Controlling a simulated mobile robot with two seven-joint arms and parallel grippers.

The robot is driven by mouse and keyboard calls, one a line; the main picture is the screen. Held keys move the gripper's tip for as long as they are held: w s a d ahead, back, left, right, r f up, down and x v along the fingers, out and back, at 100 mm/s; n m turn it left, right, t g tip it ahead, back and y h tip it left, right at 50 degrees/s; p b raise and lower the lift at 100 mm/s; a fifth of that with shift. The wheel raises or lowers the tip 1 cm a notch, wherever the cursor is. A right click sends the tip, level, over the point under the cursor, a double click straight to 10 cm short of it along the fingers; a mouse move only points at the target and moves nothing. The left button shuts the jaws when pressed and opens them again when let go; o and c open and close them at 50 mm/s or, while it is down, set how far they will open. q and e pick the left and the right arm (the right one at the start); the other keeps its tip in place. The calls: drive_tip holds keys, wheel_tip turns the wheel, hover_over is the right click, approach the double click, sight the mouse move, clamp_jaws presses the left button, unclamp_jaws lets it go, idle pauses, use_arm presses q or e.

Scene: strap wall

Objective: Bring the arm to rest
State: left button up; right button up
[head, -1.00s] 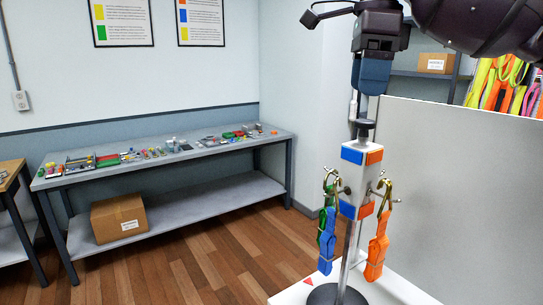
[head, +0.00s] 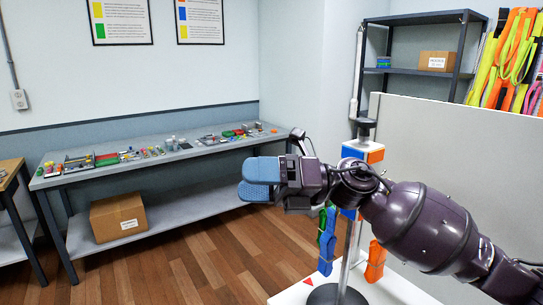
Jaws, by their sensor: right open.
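My right arm comes in from the right edge of the head view and reaches across in front of the post. My right gripper (head: 256,181) points left, with two blue finger pads apart and nothing between them. It is left of the post and in front of the back bench. The stand's post (head: 355,151) has blue and orange labels, and its middle is hidden behind my arm. Blue and green straps (head: 326,243) hang on its left, and an orange strap (head: 375,262) hangs on its right. Their hooks are hidden. My left gripper is not in view.
The white table top (head: 390,290) bears the stand on a dark round base (head: 336,295). A grey partition (head: 455,150) stands behind it at right. A long bench (head: 215,150) with small parts runs along the back wall, with a cardboard box (head: 118,217) below. The floor between is clear.

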drive_tip(key=w+d+f+m+t+h, duration=0.1)
drive_tip(key=d+f+m+t+h, duration=0.75)
drive_tip(key=m, duration=0.95)
drive_tip(key=w+d+f+m+t+h, duration=0.1)
drive_tip(key=d+f+m+t+h, duration=0.5)
drive_tip(key=d+f+m+t, duration=0.9)
drive_tip(key=s+d+f+m+g+h, duration=0.3)
drive_tip(key=s+f+m+g+h, duration=0.2)
drive_tip(key=s+f+m+g, duration=0.35)
drive_tip(key=s+d+f+m+g, duration=0.2)
drive_tip(key=s+f+g, duration=0.2)
drive_tip(key=s, duration=0.6)
drive_tip(key=s+d+f+m+g, duration=0.2)
drive_tip(key=s+f+m+g, duration=0.15)
drive_tip(key=s, duration=0.55)
drive_tip(key=w+f+t, duration=0.1)
drive_tip(key=w+f, duration=0.1)
drive_tip(key=w+f+n+t, duration=0.1)
drive_tip(key=w+f+t, duration=0.1)
drive_tip(key=f, duration=0.1)
drive_tip(key=w+f+t, duration=0.2)
drive_tip(key=w+f, duration=0.1)
drive_tip(key=shift+f+t, duration=0.25)
drive_tip(key=shift+w+a+f+n+t, duration=0.15)
drive_tip(key=shift+f+n+t, duration=0.15)
drive_tip(key=shift+f+t, duration=0.55)
drive_tip(key=shift+r, duration=0.1)
